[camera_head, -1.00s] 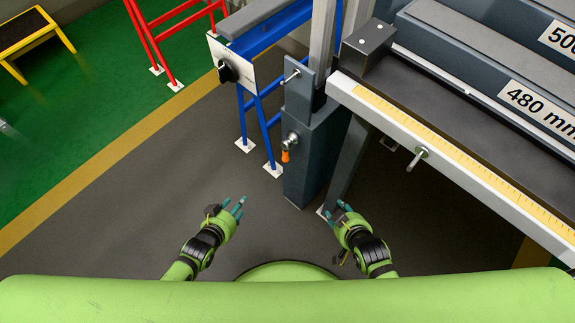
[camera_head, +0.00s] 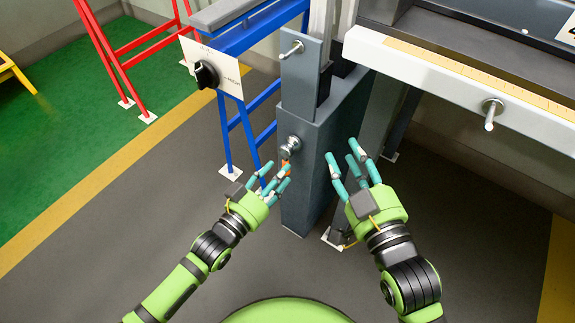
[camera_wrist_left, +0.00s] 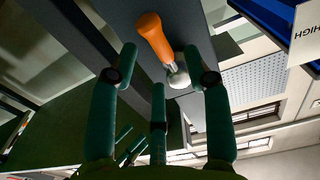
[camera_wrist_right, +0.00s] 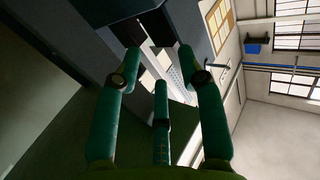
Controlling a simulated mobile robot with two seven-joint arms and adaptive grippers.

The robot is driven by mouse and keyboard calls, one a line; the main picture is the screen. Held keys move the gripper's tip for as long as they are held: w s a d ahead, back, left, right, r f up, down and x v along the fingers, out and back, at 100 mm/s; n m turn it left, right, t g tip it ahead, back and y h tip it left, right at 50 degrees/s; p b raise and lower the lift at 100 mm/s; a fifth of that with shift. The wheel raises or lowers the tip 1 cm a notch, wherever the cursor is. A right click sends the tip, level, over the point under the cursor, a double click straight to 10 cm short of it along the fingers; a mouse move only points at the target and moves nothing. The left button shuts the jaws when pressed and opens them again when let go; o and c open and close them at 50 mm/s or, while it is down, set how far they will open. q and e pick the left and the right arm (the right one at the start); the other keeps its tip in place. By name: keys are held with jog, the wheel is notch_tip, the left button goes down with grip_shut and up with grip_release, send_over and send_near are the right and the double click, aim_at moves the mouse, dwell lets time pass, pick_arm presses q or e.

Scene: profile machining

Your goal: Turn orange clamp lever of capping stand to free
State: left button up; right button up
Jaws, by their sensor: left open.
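The orange clamp lever (camera_wrist_left: 155,38) shows in the left wrist view, angled from its round metal hub (camera_wrist_left: 178,75) on the dark grey post. In the head view the hub (camera_head: 290,147) is on the post's front face, and my left fingers mostly hide the orange handle. My left gripper (camera_head: 272,178) is open, just below and in front of the lever. The lever lies between and beyond its spread fingertips, and no grip on it shows. My right gripper (camera_head: 352,168) is open and empty, to the right of the grey post (camera_head: 315,135).
A blue stand (camera_head: 245,40) with a white panel and black knob (camera_head: 206,74) is at the left of the post. A white beam with a yellow scale (camera_head: 460,75) and a metal handle (camera_head: 490,112) overhang the right. Red legs (camera_head: 110,60) stand further left. Floor at front left is clear.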

aim_at(287, 174)
pick_arm(q)
jog(key=b+x, duration=0.1)
jog(key=x, duration=0.3)
jog(key=shift+f, duration=0.1)
jog(key=shift+w, duration=0.15)
pick_arm(e)
notch_tip(287, 174, up, 8)
jog(key=s+a+n+t+y, duration=0.1)
jog(key=s+a+t+y, duration=0.1)
jog(key=t, duration=0.2)
jog(key=shift+f+y, duration=0.2)
jog(key=shift+y, duration=0.2)
pick_arm(q)
grip_shut()
pick_arm(e)
jog(key=shift+s, duration=0.1)
